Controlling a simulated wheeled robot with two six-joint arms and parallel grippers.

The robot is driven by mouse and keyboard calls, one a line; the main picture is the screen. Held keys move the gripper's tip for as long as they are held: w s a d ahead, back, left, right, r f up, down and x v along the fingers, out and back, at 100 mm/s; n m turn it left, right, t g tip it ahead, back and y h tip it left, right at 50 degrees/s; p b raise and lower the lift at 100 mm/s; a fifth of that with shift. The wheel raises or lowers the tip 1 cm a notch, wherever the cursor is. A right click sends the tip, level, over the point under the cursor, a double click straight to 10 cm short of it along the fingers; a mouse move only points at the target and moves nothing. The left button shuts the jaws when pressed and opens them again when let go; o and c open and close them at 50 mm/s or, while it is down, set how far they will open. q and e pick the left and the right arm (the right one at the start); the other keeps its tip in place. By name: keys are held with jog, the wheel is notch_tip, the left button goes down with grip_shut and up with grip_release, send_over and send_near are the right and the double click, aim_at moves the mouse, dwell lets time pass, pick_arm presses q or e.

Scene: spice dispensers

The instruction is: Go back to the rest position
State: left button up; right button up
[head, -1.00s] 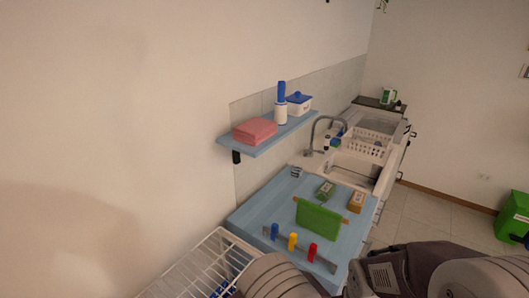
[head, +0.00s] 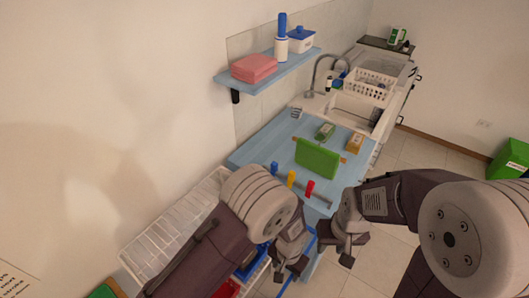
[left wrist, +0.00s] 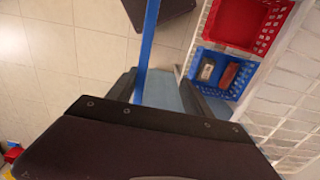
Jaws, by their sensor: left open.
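My left gripper (head: 289,268) hangs at the lower middle of the head view, open and with nothing seen in it. In the left wrist view its two dark fingers (left wrist: 168,92) stand apart, with a blue strip showing between them. My right gripper (head: 338,246) is to its right, close to the counter's near end; its jaw gap is unclear. Blue (head: 274,168), yellow (head: 291,178) and red (head: 309,188) dispensers stand in a row on the blue counter (head: 262,147), beyond both grippers. A green board (head: 317,158) stands behind them.
A white wire rack (head: 178,225) stands left of my left arm. Red (left wrist: 243,48) and blue (left wrist: 247,72) baskets show in the left wrist view. A wall shelf (head: 262,83) holds pink towels (head: 254,68). A green bin (head: 510,158) stands right. Tiled floor is clear beyond the counter.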

pick_arm(q)
jog(key=w+a, duration=0.5)
jog(key=a, duration=0.3)
notch_tip(320, 180, up, 6)
jog(key=p, duration=0.5)
jog(key=w+a+r+n+t+b, duration=0.25)
jog(key=w+a+r+b, duration=0.2)
jog(key=w+a, duration=0.25)
jog(key=s+a+r+n+g+b, duration=0.1)
jog(key=s+a+r+n, duration=0.3)
jog(key=s+a, duration=0.5)
jog(key=shift+s+a+r+n+b, duration=0.15)
jog(key=shift+s+a+n+b, duration=0.35)
jog(key=shift+s, duration=1.2)
